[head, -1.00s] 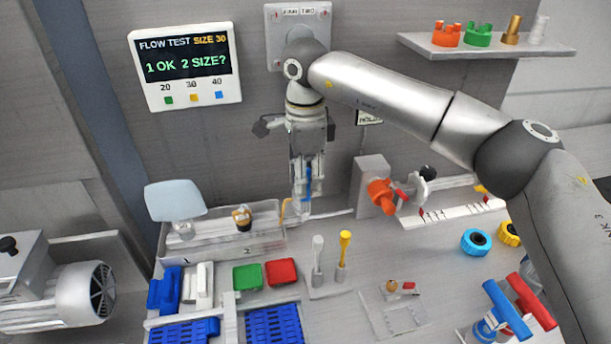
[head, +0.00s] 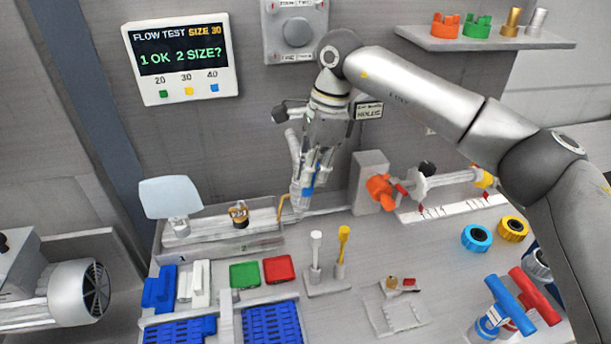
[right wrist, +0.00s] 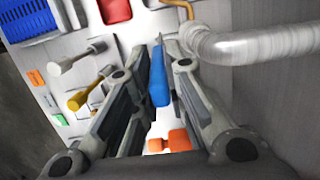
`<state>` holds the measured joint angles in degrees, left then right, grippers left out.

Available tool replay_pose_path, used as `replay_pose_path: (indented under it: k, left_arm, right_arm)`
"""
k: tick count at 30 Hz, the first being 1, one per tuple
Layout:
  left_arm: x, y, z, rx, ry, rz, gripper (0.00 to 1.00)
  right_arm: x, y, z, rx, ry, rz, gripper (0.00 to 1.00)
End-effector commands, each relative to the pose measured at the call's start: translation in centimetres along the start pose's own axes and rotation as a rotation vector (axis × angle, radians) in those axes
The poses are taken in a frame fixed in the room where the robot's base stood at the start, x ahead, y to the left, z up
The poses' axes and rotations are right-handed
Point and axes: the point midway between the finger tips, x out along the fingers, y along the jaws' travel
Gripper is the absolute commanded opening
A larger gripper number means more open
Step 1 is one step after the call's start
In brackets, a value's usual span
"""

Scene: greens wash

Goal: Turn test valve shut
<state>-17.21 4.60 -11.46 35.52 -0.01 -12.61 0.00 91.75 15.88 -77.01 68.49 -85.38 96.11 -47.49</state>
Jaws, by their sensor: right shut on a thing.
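My right gripper (head: 305,195) comes down from above, tilted, at the right end of the clear trough on the bench. It is shut on the blue lever of the test valve. In the right wrist view the blue lever (right wrist: 158,78) lies between the fingers of the right gripper (right wrist: 160,48). In the head view only a small part of the blue lever (head: 308,190) shows; the fingers hide the rest and the valve body. I cannot tell the valve's exact angle. My left gripper is not in view.
The flow test display (head: 183,58) reads "1 OK 2 SIZE?". The trough (head: 225,243) holds a brown-and-black fitting (head: 239,215). A grey pipe (right wrist: 250,45) runs close by.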

Motion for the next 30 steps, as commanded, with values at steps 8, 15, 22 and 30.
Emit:
replay_pose_path:
  k: [8, 15, 22, 30]
  left_arm:
    - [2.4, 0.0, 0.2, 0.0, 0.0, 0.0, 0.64]
    - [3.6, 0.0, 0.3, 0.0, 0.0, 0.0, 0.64]
    - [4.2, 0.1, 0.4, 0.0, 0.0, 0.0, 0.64]
    - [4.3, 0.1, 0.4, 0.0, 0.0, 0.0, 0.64]
  right_arm:
    - [0.5, -0.1, -2.3, 0.005, -0.214, -0.003, 0.0]
    - [0.8, -0.1, -3.5, 0.004, -0.352, -0.003, 0.0]
    - [0.9, -0.1, -4.0, 0.002, -0.421, -0.004, 0.0]
    - [0.8, -0.1, -4.1, 0.0, -0.438, -0.004, 0.0]
